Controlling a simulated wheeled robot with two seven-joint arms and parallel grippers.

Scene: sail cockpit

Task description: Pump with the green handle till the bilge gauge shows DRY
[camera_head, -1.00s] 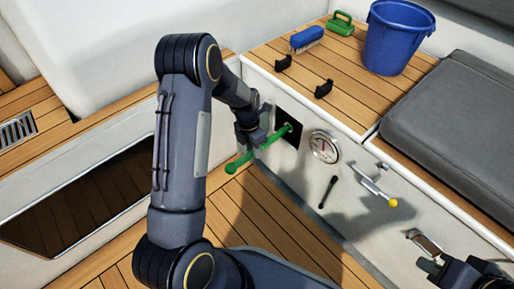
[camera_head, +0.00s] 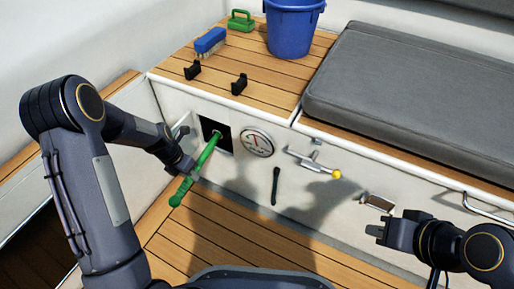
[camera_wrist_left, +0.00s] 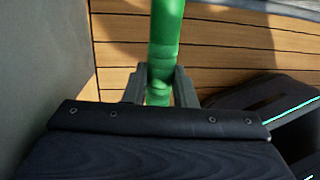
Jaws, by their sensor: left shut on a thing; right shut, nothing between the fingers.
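The green handle (camera_head: 207,156) comes out of a dark square opening (camera_head: 216,135) in the white locker front and slants down to the left. My left gripper (camera_head: 190,170) is shut on it partway along. In the left wrist view the green handle (camera_wrist_left: 165,45) runs between the two fingers (camera_wrist_left: 160,88). The round bilge gauge (camera_head: 257,142) is right of the opening; its needle points up and slightly left, and its lettering is too small to read. My right gripper (camera_head: 378,229) is shut and empty, in front of the locker at the right.
A yellow-tipped lever (camera_head: 318,166) and a small black lever (camera_head: 275,186) are on the locker front. A blue bucket (camera_head: 293,28), blue brush (camera_head: 210,41), green-handled tool (camera_head: 241,20) and two black brackets (camera_head: 239,84) are on the wooden top. A grey cushion (camera_head: 400,90) lies right.

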